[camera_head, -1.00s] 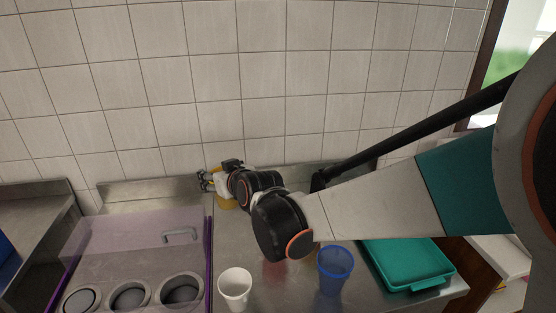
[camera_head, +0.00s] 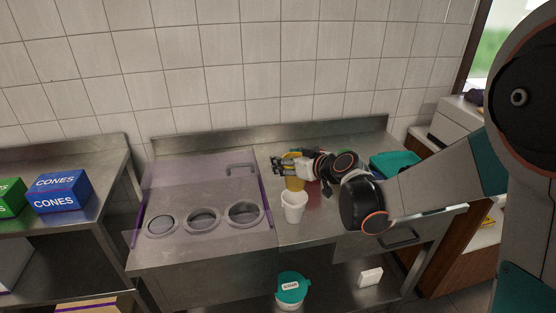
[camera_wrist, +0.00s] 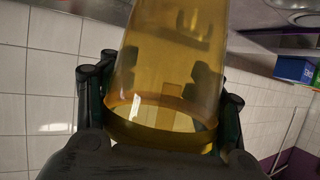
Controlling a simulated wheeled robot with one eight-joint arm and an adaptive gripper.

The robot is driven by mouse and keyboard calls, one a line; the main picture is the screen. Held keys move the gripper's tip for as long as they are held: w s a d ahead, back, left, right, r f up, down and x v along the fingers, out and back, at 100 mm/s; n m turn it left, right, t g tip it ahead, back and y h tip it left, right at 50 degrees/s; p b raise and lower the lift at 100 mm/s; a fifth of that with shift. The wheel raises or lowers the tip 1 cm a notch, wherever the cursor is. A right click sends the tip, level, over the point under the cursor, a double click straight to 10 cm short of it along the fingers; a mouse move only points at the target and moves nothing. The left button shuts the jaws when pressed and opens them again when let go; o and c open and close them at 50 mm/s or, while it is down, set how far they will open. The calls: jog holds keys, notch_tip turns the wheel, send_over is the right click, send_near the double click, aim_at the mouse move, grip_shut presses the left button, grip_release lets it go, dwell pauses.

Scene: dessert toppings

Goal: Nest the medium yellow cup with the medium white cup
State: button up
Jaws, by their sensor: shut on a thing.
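The yellow cup (camera_head: 294,183) is translucent. My gripper (camera_head: 284,166) is shut on it, with a finger on each side. In the wrist view the yellow cup (camera_wrist: 165,70) fills the middle, and its broad rim faces the camera. The white cup (camera_head: 293,207) stands upright on the steel counter. In the head view the yellow cup appears directly behind and above the white cup's rim, partly covered by my fingers. I cannot tell whether the two cups touch.
Left of the cups is a topping well unit with a clear purple-edged lid (camera_head: 200,185). A teal tray (camera_head: 395,163) lies to the right, partly behind my arm. A teal-lidded tub (camera_head: 292,287) is on the lower shelf.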

jog(key=shift+f+b, duration=3.55)
jog(key=shift+f, duration=1.35)
jog(key=o, duration=1)
jog(key=shift+r, duration=0.1)
notch_tip(320, 180, up, 9)
jog(key=p, duration=0.6)
